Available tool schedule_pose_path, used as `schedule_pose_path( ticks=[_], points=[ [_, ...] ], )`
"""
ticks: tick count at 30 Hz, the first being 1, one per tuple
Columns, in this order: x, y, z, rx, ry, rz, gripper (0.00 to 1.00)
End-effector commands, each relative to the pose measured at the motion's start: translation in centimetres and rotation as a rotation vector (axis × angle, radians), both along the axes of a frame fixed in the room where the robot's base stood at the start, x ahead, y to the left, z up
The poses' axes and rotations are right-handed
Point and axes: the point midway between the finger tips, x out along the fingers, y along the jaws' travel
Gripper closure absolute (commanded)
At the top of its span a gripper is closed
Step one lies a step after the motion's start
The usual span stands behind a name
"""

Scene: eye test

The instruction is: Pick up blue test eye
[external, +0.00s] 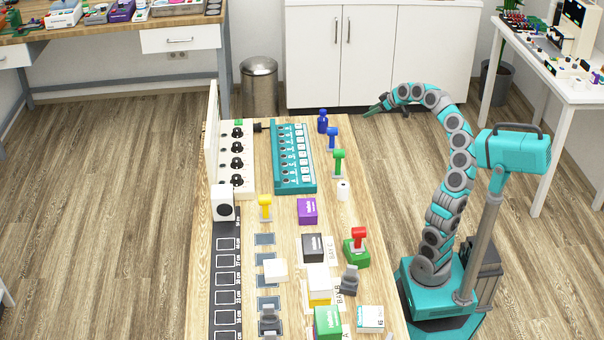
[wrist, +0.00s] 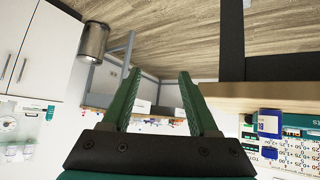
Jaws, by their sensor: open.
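The blue test eye appears to be the blue-headed piece (external: 332,137) standing upright near the far right edge of the long table, beside the teal tray. Like-shaped green (external: 340,160), yellow (external: 265,205) and red (external: 359,236) pieces stand nearer the camera. My gripper (external: 370,110) is in the air beyond the table's right edge, to the right of the blue piece and clear of it. In the wrist view my gripper (wrist: 159,76) is open, with nothing between its green fingers. A blue object (wrist: 269,124) shows there at right; I cannot tell which one it is.
A dark blue bottle (external: 322,121) stands just behind the blue piece. A metal bin (external: 259,85) and white cabinet (external: 385,50) are behind.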

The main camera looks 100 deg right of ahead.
Motion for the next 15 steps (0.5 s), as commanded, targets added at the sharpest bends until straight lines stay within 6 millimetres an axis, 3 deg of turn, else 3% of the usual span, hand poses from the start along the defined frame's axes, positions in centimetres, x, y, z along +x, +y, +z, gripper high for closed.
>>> schedule_pose_path(
  ticks=[2,8,11,15],
  points=[
    [1.1,0.4,1.7,-0.038,-0.033,0.017,0.40],
    [5.3,3.6,3.3,-0.057,-0.136,0.107,0.40],
    [7.3,5.9,4.1,-0.060,-0.188,0.161,0.40],
    [9.6,10.6,4.5,-0.052,-0.252,0.268,0.40]
  ],
)
